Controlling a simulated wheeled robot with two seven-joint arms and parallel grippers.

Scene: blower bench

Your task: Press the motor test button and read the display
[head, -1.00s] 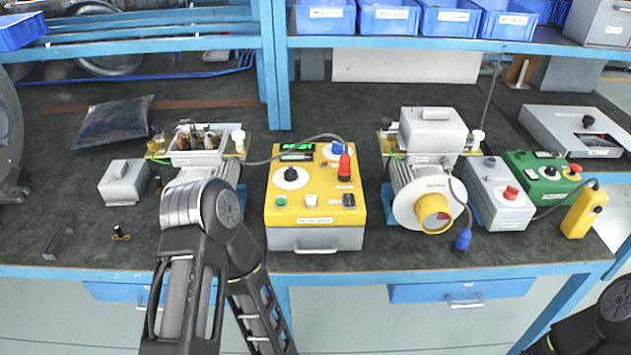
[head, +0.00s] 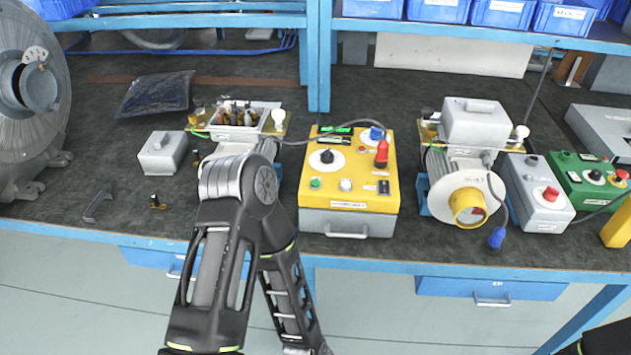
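The yellow test box (head: 331,188) stands on the bench right of my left arm. Its top has a small green-lit display (head: 338,130), too small to read, and a black rotary knob (head: 327,156). Along its front are a green button (head: 316,183), a pale button (head: 346,185) and a dark switch (head: 383,187). Their labels are not legible. A red plug (head: 382,153) and a blue socket (head: 375,134) are on its right side. My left arm's bent elbow is left of the box, apart from it in the picture. Neither gripper is in view.
An opened motor (head: 239,135) stands partly behind my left arm. Another motor with a yellow-ringed end (head: 468,206) is right of the box, then a grey box (head: 536,195) and a green box (head: 592,185). A large fan housing (head: 30,110) is far left. Small parts lie at the left front.

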